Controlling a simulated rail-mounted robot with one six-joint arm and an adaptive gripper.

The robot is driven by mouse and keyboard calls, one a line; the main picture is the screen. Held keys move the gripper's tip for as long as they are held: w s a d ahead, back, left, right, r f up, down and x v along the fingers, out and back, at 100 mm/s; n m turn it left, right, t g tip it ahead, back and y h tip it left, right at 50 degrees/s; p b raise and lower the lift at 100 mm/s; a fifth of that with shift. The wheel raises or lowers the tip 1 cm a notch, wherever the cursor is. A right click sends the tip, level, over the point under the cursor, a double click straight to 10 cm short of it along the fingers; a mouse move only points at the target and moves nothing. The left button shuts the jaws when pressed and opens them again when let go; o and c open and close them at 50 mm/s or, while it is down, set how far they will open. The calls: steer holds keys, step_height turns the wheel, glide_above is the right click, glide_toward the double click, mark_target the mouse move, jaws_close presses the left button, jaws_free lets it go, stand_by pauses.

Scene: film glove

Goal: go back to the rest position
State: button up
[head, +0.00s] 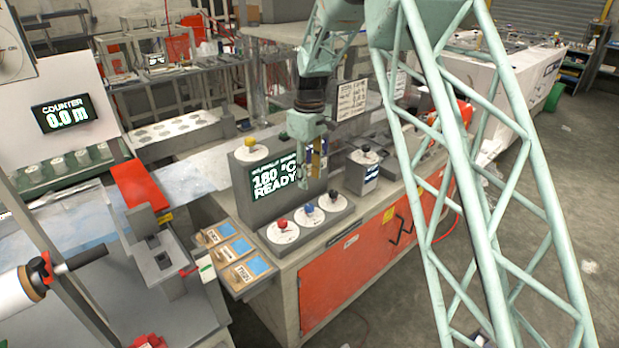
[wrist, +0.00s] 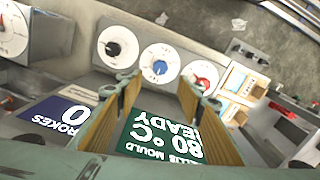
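My gripper (head: 312,178) hangs from my pale green arm in front of the grey control panel, pointing down in the head view. In the wrist view its two yellow-padded fingers (wrist: 160,92) stand apart with a clear gap and nothing held between them. Behind them is the green display (wrist: 165,137) reading 180 °C READY, which the head view also shows (head: 273,180). Black, blue and red knobs (wrist: 160,66) lie beyond the fingertips. I cannot tell the exact gap between the gripper and the panel.
The dial plate (head: 307,222) with several knobs sits on the bench (head: 345,285) below the gripper. A small box with a black knob (head: 364,172) stands to its right. Labelled wooden blocks (head: 237,247) lie at the left. The floor (head: 575,215) at right is mostly open.

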steer(key=s+d+r+m+t+b, duration=0.1)
steer(key=s+d+r+m, duration=0.1)
steer(key=s+d+r, duration=0.45)
steer(key=s+d+r+m+b, duration=0.15)
steer(key=s+d+r, duration=0.25)
steer(key=s+r, duration=0.55)
steer(key=s+d+r+m+t+b, duration=0.1)
steer(key=s+d+r+m, duration=0.1)
steer(key=s+d+r, duration=0.45)
steer(key=s+d+m+t+b, duration=0.1)
steer(key=s+d+m, duration=0.2)
steer(key=s, duration=1.5)
steer(key=s+d+f+m+t+b, duration=0.1)
steer(key=s+d+m, duration=0.2)
steer(key=s, duration=1.5)
steer(key=shift+s+d+b, duration=0.15)
steer(key=shift+d+b, duration=0.2)
steer(key=shift+d, duration=0.55)
steer(key=shift+c, duration=0.4)
